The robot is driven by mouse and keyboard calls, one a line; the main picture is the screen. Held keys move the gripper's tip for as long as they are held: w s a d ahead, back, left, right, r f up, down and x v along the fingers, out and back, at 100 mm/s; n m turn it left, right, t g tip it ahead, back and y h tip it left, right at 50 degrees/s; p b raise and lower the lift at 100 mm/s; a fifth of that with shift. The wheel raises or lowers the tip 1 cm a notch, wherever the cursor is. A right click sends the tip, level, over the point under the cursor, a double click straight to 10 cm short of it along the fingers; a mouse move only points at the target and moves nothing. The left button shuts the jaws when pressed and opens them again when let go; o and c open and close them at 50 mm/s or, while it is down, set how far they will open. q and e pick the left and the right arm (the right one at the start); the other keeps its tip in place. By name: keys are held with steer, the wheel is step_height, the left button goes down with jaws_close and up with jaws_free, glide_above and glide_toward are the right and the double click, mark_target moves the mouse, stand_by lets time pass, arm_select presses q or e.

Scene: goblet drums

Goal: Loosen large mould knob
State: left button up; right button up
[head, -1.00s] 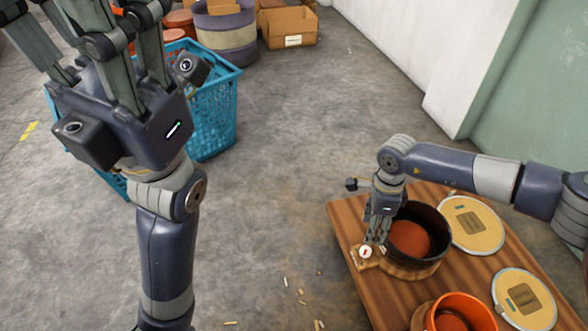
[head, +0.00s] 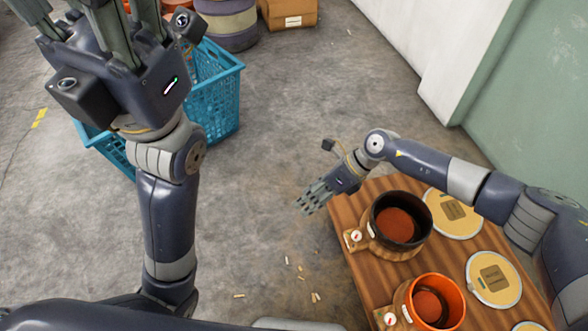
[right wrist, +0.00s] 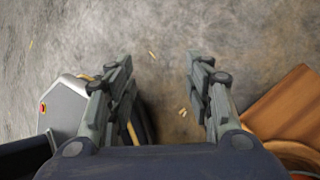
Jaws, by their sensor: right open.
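The large mould (head: 402,219) is a black, round ring with a reddish-brown inside, on the wooden table. Its knob (head: 356,236) is white with a red mark and sits on a wooden block at the mould's left side. My right gripper (head: 308,201) is open and empty, up and left of the knob, apart from it and past the table's left edge. In the right wrist view its two fingers (right wrist: 160,82) stand apart with only floor between them. My left gripper (head: 95,25) is raised at the upper left, and its fingertips are cut off by the frame.
A smaller orange mould (head: 455,285) with its own knob (head: 390,319) stands nearer on the table (head: 365,268). Round pale discs (head: 494,279) lie along the right. A blue crate (head: 215,105) stands on the floor behind my left arm.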

steer(key=w+a+r+m+t+y+p, duration=0.1)
steer(key=a+r+m+y+p, duration=0.2)
steer(key=r, duration=0.3)
steer(key=shift+a+m+p, duration=0.5)
steer(key=shift+a+p, duration=0.2)
steer(key=shift+p, duration=0.2)
